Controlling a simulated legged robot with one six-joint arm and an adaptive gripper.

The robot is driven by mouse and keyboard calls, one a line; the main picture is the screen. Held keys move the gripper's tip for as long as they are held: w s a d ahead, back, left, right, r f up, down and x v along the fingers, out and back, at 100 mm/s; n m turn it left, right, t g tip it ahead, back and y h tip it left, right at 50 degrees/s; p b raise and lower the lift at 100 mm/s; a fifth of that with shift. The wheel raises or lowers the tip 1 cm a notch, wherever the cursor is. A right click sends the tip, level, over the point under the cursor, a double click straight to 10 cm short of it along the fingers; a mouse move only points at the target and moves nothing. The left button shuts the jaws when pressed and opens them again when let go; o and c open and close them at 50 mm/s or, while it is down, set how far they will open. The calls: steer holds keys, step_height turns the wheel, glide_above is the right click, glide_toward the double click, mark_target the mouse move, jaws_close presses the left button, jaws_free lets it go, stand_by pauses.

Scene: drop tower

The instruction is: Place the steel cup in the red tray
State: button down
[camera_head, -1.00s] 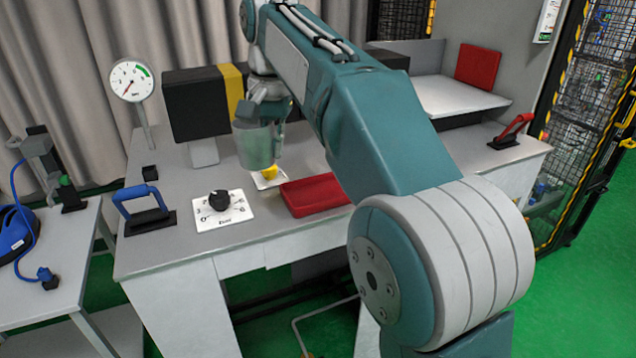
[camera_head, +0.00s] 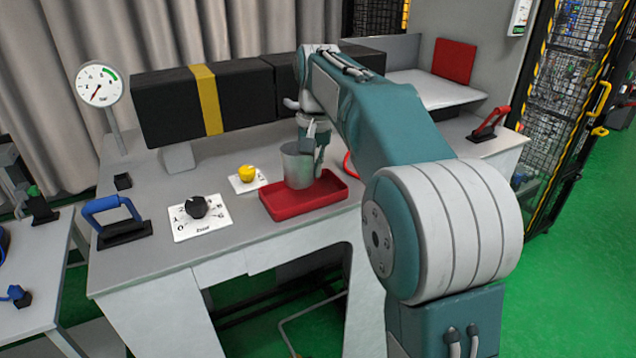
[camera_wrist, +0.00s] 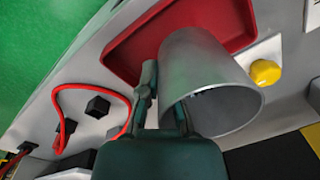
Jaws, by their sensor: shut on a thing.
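The steel cup (camera_head: 297,166) is upright, low over the left-middle part of the red tray (camera_head: 330,200). I cannot tell whether its base touches the tray floor. My gripper (camera_head: 316,150) is shut on the cup's wall at its right side. In the wrist view the cup (camera_wrist: 195,65) shows its open rim toward the camera, and the red tray (camera_wrist: 130,50) lies beyond it. My gripper (camera_wrist: 165,100) has one finger outside the wall and one at the rim. Part of the tray is hidden behind the cup.
A yellow knob (camera_head: 247,173) and a black dial (camera_head: 197,207) sit left of the tray. A blue handle (camera_head: 115,212) stands at the left and a red handle (camera_head: 490,122) at the right. A black beam with a yellow band (camera_head: 207,100) runs behind. A red cable (camera_wrist: 88,88) loops beside the tray.

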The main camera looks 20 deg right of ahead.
mark_target(316, 197)
steer(key=shift+w+d+f, duration=0.1)
steer(key=shift+d+f, duration=0.15)
steer(key=shift+f, duration=0.8)
steer(key=shift+w+d+f, duration=0.1)
steer(key=shift+d+f, duration=0.1)
steer(key=shift+f, duration=0.85)
steer(key=c, duration=0.8)
jaws_free()
step_height(316, 197, up, 12)
steer(key=shift+d, duration=0.25)
steer(key=shift+s, duration=0.2)
